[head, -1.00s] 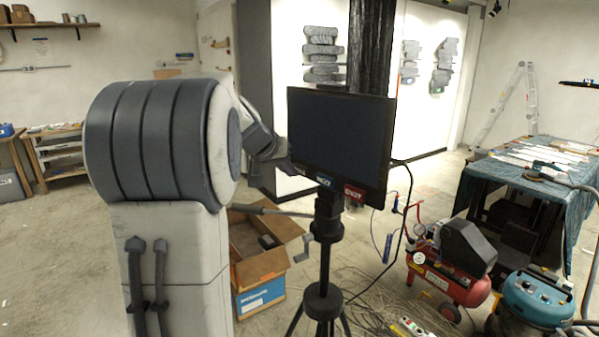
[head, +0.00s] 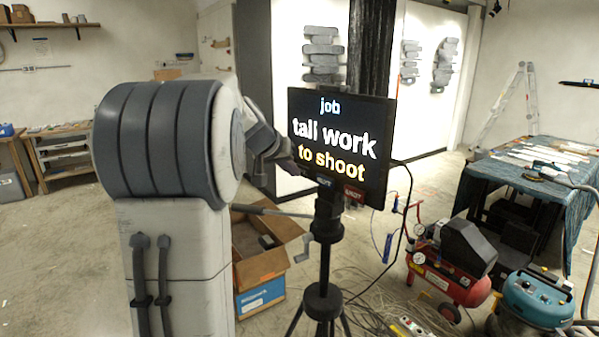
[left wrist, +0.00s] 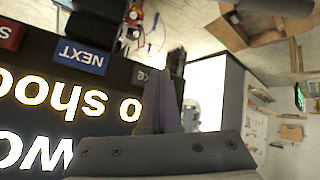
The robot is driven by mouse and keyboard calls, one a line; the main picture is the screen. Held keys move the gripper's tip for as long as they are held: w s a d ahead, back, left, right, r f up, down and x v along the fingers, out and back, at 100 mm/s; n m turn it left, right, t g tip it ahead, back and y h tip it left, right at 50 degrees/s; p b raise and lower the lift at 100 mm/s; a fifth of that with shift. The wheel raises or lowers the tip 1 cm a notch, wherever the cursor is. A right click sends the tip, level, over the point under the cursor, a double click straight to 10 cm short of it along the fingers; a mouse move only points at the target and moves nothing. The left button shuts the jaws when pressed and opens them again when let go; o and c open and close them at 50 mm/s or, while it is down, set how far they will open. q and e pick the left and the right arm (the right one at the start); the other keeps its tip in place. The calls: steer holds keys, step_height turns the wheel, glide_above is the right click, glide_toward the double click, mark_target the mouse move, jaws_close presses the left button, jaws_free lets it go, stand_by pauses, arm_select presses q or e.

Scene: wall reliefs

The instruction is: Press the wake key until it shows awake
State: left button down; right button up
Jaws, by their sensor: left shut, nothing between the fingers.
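The monitor (head: 340,140) stands on a black tripod and is lit, reading "job", "tall work", "to shoot". Its lower edge carries a blue NEXT key (head: 325,181) and a red key (head: 355,194). In the left wrist view the NEXT key (left wrist: 82,57) is upside down, with the red key (left wrist: 8,35) at the left edge. A dark key (left wrist: 140,75) with a pale letter is mostly hidden behind my finger. My left gripper (head: 290,165) is shut and empty at the monitor's lower left corner; I cannot tell whether it touches. My right gripper is not in view.
An open cardboard box (head: 262,262) sits on the floor left of the tripod (head: 322,300). A red compressor (head: 450,275), a teal vacuum (head: 535,300) and loose cables lie to the right. A cloth-covered table (head: 530,165) stands behind them. Grey reliefs (head: 322,55) hang on the wall.

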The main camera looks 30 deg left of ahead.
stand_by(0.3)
arm_select(q)
steer(key=shift+s+a+b, duration=0.2)
steer(key=shift+s+b, duration=0.45)
steer(key=shift+s, duration=0.15)
steer(key=s+b, duration=0.1)
steer(key=s, duration=0.1)
steer(key=s+a+b, duration=0.1)
steer(key=s+b, duration=0.1)
steer(key=s, duration=0.1)
steer(key=shift+a, duration=0.15)
steer(key=shift+w, duration=0.1)
stand_by(0.8)
